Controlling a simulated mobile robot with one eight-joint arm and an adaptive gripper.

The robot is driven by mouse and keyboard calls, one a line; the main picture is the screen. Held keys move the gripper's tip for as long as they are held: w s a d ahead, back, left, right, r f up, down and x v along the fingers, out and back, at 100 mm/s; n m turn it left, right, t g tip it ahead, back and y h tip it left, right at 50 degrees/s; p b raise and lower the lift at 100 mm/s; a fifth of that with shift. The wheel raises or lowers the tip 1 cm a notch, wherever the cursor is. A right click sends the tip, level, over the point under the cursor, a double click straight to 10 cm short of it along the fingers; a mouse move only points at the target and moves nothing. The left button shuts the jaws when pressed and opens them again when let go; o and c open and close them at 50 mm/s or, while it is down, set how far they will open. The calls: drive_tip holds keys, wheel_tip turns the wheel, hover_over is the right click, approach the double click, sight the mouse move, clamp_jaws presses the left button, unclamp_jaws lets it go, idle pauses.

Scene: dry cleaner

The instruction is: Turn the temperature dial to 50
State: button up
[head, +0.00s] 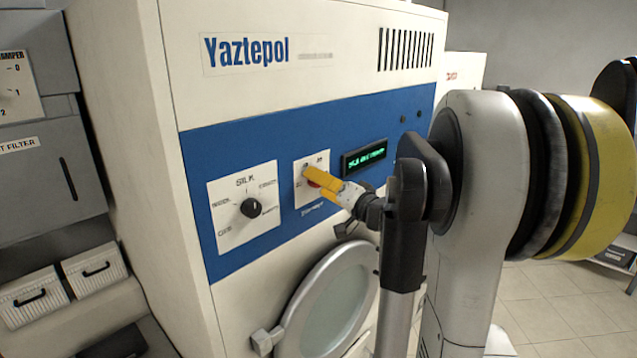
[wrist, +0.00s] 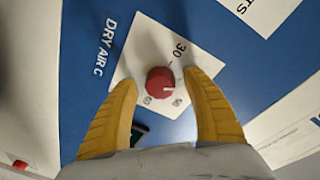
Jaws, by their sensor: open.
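The temperature dial is a small red knob (wrist: 160,82) on a square white plate (wrist: 152,48). A short white mark on it points to the right in the wrist view. "30" is printed above right of it; the labels below are too small to read surely. In the head view the red knob (head: 314,183) is mostly hidden behind my yellow fingers. My gripper (wrist: 161,79) is open, with one finger on each side of the knob. The tips reach about level with it; small gaps seem to show, and I cannot tell whether either finger touches.
A black selector knob (head: 251,208) on a white plate is left of the dial. A green-lit display (head: 364,157) is to its right. A round door (head: 330,300) sits below on the machine (head: 190,290). White drawers (head: 95,268) are at far left.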

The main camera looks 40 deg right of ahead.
drive_tip(key=shift+c, duration=0.5)
drive_tip(key=c, duration=1.1)
drive_tip(key=shift+m, duration=0.4)
drive_tip(key=m+b, duration=0.2)
drive_tip(key=m, duration=0.3)
drive_tip(key=shift+r+g, duration=0.1)
drive_tip(key=shift+g, duration=0.3)
drive_tip(key=shift+c, duration=0.2)
drive_tip(key=m+y+b, duration=0.1)
drive_tip(key=m, duration=0.4)
drive_tip(key=shift+d+r+g, duration=0.1)
drive_tip(key=shift+r+g, duration=0.05)
drive_tip(key=shift+g, duration=0.15)
drive_tip(key=o, duration=1.2)
drive_tip(key=shift+o, duration=0.2)
